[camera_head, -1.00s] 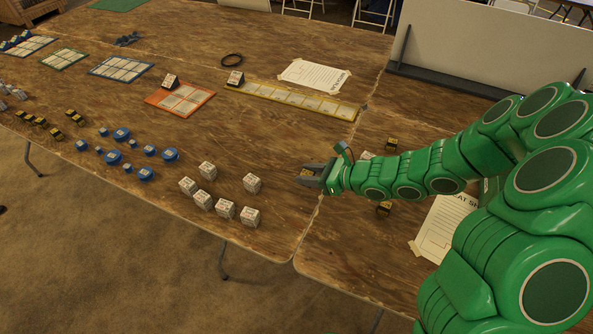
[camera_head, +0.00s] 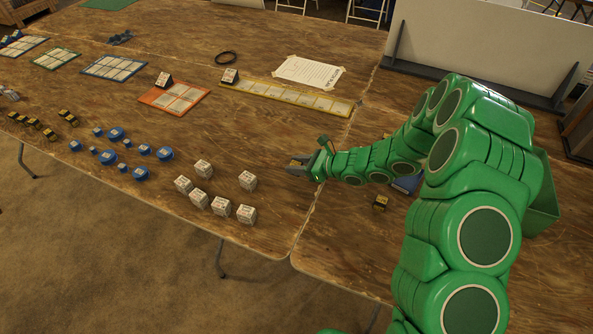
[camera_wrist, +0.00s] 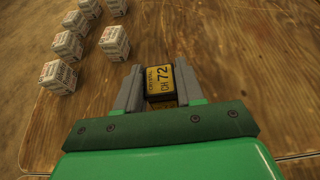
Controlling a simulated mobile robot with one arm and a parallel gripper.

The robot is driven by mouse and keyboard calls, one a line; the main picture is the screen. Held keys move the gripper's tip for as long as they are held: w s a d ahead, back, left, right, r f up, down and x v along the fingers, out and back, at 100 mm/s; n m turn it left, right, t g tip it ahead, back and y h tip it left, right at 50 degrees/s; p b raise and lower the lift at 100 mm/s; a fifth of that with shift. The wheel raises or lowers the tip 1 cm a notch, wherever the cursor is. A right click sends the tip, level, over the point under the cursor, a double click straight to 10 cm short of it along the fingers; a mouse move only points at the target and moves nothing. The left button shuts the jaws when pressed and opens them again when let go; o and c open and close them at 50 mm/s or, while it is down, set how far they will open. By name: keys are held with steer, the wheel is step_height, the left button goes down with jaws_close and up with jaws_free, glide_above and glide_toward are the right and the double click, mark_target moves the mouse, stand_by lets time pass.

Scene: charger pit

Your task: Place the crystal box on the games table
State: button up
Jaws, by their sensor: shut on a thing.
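The crystal box (camera_wrist: 160,83) is a small black box with a yellow label reading "CRYSTAL CH 72". In the wrist view it sits between the two grey fingers of my gripper (camera_wrist: 158,84), which is shut on it. In the head view my gripper (camera_head: 296,166) is over the wooden table (camera_head: 255,125), near the seam with the right-hand table (camera_head: 335,245). The box is hard to make out there. I cannot tell which surface is the games table.
Several white printed cubes (camera_head: 247,180) stand left of my gripper; they also show in the wrist view (camera_wrist: 114,42). Blue round pieces (camera_head: 165,153) lie farther left. Orange (camera_head: 185,95) and yellow-edged (camera_head: 290,96) mats lie behind. A yellow-black box (camera_head: 380,203) and green bin (camera_head: 543,195) are right.

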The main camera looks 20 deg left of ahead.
steer(key=shift+w+a+f, duration=0.2)
steer(key=shift+w+f, duration=0.05)
steer(key=shift+f, duration=1.55)
steer(key=o, duration=1)
steer(key=v, duration=1.2)
steer(key=shift+d, duration=0.1)
